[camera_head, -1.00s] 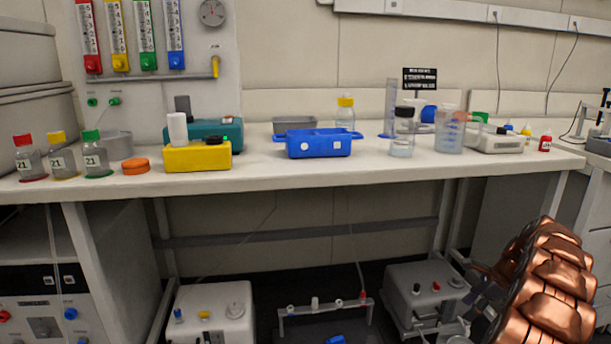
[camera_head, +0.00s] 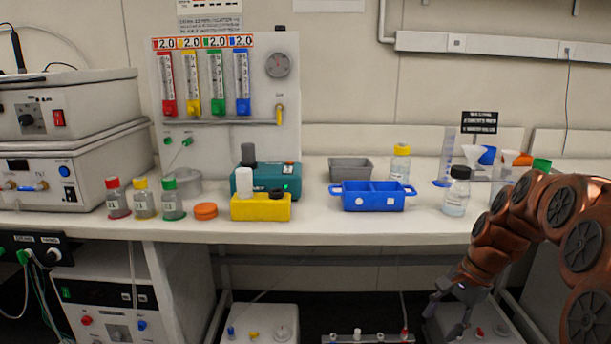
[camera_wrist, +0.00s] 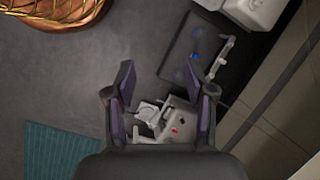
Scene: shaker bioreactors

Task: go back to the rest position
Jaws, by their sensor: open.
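My gripper (camera_head: 457,302) hangs below the bench's front edge at the lower right of the head view, at the end of my copper-coloured arm. In the wrist view my gripper (camera_wrist: 161,100) is open, with its two dark fingers spread and nothing between them. It points down toward the floor, and a light grey box (camera_wrist: 170,122) shows beyond the fingers, apart from them.
The white bench (camera_head: 300,228) holds bottles, a yellow device (camera_head: 261,207), a blue tray (camera_head: 372,203) and a clear bottle (camera_head: 456,192). More grey boxes (camera_head: 260,325) stand below. Dark floor (camera_wrist: 60,90) and a teal mat (camera_wrist: 62,150) show in the wrist view.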

